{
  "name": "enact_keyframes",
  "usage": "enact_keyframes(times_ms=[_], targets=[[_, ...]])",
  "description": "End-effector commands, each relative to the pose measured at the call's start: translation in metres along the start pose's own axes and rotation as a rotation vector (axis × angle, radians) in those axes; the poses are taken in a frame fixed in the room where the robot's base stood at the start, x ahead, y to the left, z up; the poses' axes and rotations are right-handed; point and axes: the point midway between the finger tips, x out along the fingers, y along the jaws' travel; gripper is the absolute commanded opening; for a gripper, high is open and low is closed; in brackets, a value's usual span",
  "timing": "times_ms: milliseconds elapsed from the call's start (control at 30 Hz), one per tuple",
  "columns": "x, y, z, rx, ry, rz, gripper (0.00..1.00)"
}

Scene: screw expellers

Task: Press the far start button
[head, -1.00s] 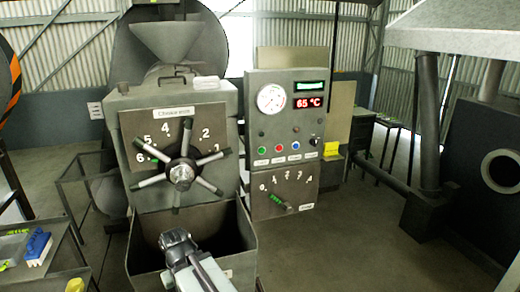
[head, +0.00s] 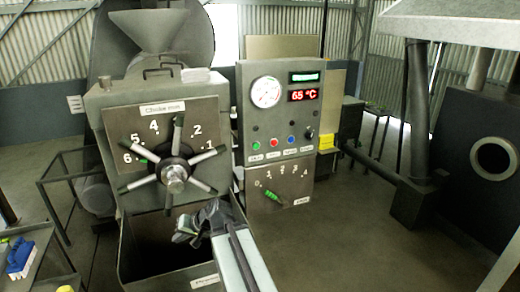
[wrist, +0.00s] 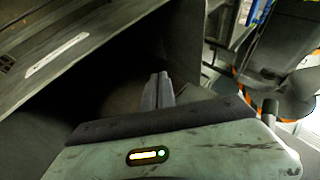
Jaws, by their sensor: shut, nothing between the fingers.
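The control panel (head: 276,110) of the screw expeller stands in the middle of the head view. My gripper (head: 182,236) is shut and empty, in front of and below the panel, over the dark hopper bin. It is apart from the buttons. In the wrist view the closed fingers (wrist: 158,88) point toward the dark bin; no button shows there.
The choke wheel (head: 174,178) with its spokes stands just above and left of my gripper. The bin (head: 125,258) lies beneath. Open floor (head: 340,235) lies right of the machine.

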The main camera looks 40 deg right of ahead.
Motion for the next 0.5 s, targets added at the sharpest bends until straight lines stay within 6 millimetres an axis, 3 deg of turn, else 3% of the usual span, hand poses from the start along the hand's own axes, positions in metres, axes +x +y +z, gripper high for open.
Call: enact_keyframes(times_ms=[33, 100, 200, 333, 400, 500], targets=[[-0.037, 0.019, -0.054, 0.134, 0.165, -0.093, 0.0], [-0.091, 0.045, -0.116, 0.302, 0.384, -0.215, 0.0], [-0.171, 0.093, -0.177, 0.502, 0.647, -0.34, 0.0], [-0.253, 0.149, -0.215, 0.684, 0.883, -0.442, 0.0], [-0.282, 0.17, -0.223, 0.746, 0.961, -0.473, 0.0], [-0.302, 0.186, -0.227, 0.791, 1.017, -0.498, 0.0]])
